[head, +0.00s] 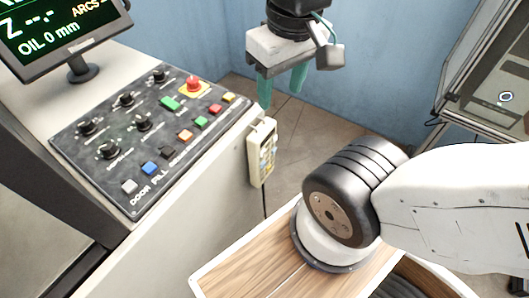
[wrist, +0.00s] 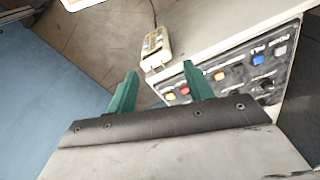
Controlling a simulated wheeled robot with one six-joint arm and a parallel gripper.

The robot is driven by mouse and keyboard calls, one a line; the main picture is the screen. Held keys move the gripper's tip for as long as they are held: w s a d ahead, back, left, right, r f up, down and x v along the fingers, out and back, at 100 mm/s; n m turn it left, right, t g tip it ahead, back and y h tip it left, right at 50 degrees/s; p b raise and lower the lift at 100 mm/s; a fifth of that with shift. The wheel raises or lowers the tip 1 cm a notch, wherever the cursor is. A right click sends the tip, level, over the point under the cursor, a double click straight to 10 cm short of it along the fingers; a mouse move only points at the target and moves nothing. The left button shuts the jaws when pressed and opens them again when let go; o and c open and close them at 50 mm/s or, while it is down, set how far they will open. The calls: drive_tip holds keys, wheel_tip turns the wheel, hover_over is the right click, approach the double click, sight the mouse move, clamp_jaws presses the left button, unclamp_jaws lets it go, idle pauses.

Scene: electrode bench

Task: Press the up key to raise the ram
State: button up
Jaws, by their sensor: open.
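A cream hand pendant (head: 262,152) with small keys hangs on the right side of the machine console, its cable running down. It also shows in the wrist view (wrist: 155,48), beyond my fingertips. Its key labels are too small to read, so I cannot tell which one is the up key. My gripper (head: 281,95), with green fingers, is open and empty. In the head view it is above the pendant and slightly right of it. In the wrist view the two fingers (wrist: 160,68) point toward the pendant and the console edge, apart from both.
The console's black panel (head: 100,185) carries several knobs, coloured buttons and a red emergency stop (head: 193,84). A monitor (head: 65,30) stands behind it, reading "OIL 0 mm". A framed glass cabinet (head: 500,95) is at the right. Floor shows between console and blue wall.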

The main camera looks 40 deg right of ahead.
clamp_jaws()
idle(1.7)
